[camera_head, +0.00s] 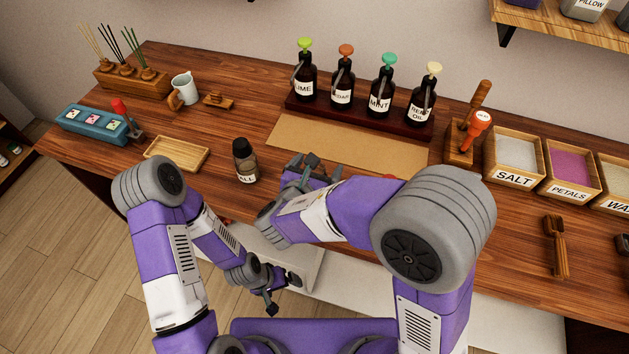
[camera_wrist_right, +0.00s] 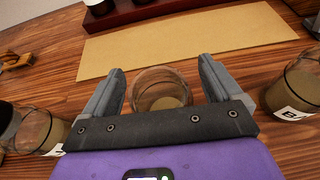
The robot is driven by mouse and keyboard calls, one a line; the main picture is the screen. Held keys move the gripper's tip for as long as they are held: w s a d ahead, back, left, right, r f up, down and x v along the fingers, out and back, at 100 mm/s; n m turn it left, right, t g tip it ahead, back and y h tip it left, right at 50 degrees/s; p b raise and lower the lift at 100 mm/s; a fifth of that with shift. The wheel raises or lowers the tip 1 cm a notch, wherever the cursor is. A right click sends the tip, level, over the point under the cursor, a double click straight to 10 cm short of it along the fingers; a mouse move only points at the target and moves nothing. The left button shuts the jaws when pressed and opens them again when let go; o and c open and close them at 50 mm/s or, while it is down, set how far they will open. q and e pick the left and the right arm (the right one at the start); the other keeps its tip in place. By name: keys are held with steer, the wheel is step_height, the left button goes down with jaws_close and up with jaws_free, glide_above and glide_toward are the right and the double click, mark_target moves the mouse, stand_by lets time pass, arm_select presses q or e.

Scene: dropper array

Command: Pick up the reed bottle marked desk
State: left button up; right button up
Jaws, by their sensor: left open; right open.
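My right gripper (camera_head: 316,169) is open over the front-middle of the counter, and its two fingers show in the right wrist view (camera_wrist_right: 162,72). Between those fingers is a clear glass bottle (camera_wrist_right: 160,88) with a round rim and pale liquid; no label on it shows. A dark-capped bottle (camera_head: 245,162) with a label ending in "ALL" stands left of the gripper. In the right wrist view, a glass bottle (camera_wrist_right: 293,88) with a partly seen label starting with "B" stands at the right. No label reading desk is visible. My left gripper (camera_head: 280,292) is open and empty, low before the counter.
A tan mat (camera_head: 350,142) lies behind the right gripper, before a dark rack (camera_head: 355,119) of pump bottles. A wooden tray (camera_head: 177,153) lies at left, near a reed holder (camera_head: 130,80). Salt (camera_head: 514,180) and petals boxes (camera_head: 571,192) stand at right.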

steer(key=c, duration=1.2)
steer(key=shift+r, duration=0.2)
